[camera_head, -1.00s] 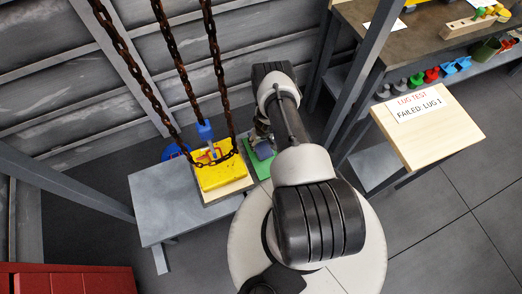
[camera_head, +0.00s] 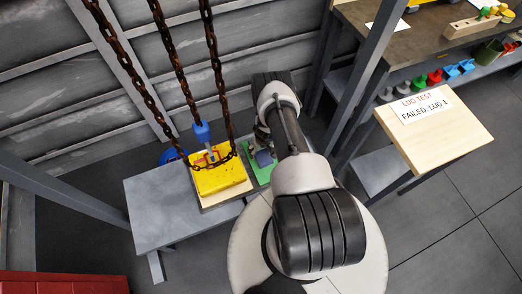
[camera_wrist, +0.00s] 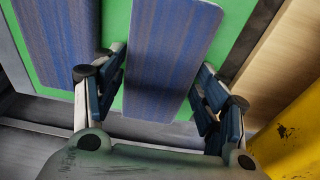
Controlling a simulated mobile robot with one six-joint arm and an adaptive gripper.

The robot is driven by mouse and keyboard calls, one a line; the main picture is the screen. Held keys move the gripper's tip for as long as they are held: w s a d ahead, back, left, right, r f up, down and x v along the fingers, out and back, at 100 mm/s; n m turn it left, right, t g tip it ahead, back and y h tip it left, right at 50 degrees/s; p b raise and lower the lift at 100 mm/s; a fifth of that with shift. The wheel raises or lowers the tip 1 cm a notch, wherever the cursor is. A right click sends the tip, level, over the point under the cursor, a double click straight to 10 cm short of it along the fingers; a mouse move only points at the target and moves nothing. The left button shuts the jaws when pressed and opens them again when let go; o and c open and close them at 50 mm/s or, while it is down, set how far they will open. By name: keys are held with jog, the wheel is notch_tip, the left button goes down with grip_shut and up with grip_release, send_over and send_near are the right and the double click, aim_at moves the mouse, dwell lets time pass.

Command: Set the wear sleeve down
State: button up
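A blue-purple, streaked block (camera_wrist: 168,55), which I take to be the wear sleeve, lies between the two fingers of my gripper (camera_wrist: 160,85) in the wrist view. The right fingertip meets its edge; a thin green strip shows near the left finger. I cannot tell whether the fingers press on it. A green mat (camera_wrist: 115,20) is below it, and whether the block touches the mat is unclear. A second, similar streaked piece (camera_wrist: 58,40) is to the left. In the head view, a small purple-blue block (camera_head: 264,158) shows at the green mat, partly hidden by my arm.
A yellow block (camera_head: 220,178) on a wooden board stands beside the mat on the grey bench (camera_head: 160,210). Rusty chains (camera_head: 178,75) hang over it. The bench's left part is clear. A wooden stand (camera_head: 455,135) bears a "LUG TEST FAILED: LUG 1" sheet (camera_head: 422,105).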

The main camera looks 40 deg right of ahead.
jog(key=shift+o, duration=1.4)
